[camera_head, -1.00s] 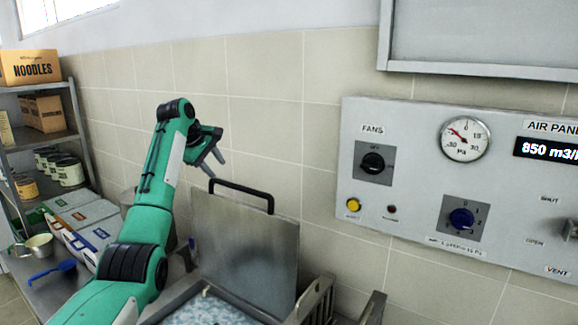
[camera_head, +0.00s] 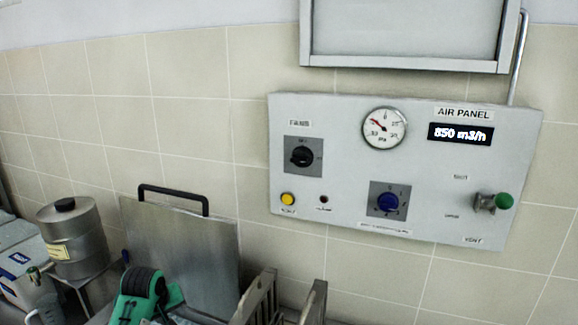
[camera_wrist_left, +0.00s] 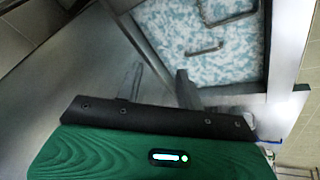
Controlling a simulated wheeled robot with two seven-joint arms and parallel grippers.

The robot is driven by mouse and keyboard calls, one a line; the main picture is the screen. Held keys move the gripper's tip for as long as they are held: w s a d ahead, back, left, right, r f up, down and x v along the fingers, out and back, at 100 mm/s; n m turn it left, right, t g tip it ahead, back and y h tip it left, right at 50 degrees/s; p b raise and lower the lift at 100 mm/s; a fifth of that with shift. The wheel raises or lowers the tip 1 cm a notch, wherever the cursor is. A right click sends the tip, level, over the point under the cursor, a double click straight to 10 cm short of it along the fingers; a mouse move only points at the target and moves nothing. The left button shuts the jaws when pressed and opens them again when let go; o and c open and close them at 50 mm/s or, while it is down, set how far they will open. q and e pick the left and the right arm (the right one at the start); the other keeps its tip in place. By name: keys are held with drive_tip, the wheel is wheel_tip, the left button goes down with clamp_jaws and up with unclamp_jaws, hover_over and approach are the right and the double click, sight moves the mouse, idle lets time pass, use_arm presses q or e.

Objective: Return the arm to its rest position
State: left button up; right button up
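In the head view only a green and black part of my left arm (camera_head: 150,292) shows, low in front of the upright metal lid; its fingers cannot be made out there. In the left wrist view the two fingers of my left gripper (camera_wrist_left: 160,82) stand apart with nothing between them. Beyond them lies a metal-framed basin with a blue-and-white mottled inside (camera_wrist_left: 195,40) and a thin metal handle. My right arm and gripper are not in view.
The upright metal lid (camera_head: 180,240) with a black handle stands against the tiled wall. A steel canister (camera_head: 75,240) is left of it. The wall-mounted air panel (camera_head: 345,200) is to the right, with a green-knobbed lever (camera_head: 503,201). Grey metal rails (camera_head: 257,300) stand at the bottom.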

use_arm(q)
drive_tip(key=s+d+f+m, duration=0.25)
drive_tip(key=s+f, duration=0.25)
drive_tip(key=s, duration=0.5)
drive_tip(key=s+d+f+m, duration=0.25)
drive_tip(key=s+f, duration=0.25)
drive_tip(key=s, duration=0.5)
drive_tip(key=s+d+r+m+g, duration=0.1)
drive_tip(key=s+d+m, duration=0.1)
drive_tip(key=s, duration=0.8)
drive_tip(key=s+d+r+m, duration=0.1)
drive_tip(key=s+d, duration=0.1)
drive_tip(key=s, duration=0.8)
wheel_tip(320, 180, down, 32)
drive_tip(key=g+b, duration=0.1)
drive_tip(key=b, duration=0.2)
drive_tip(key=s+a+f+b, duration=0.1)
drive_tip(key=s+a+f, duration=0.1)
drive_tip(key=s+f, duration=0.7)
drive_tip(key=s+a+f+g+b, duration=0.1)
drive_tip(key=s+f, duration=0.9)
drive_tip(key=f, duration=0.5)
drive_tip(key=shift+s+a+f+m+g+b, duration=0.15)
drive_tip(key=shift+s+a+m+g+b, duration=0.15)
drive_tip(key=shift+a+m+b, duration=0.1)
drive_tip(key=shift+d, duration=0.1)
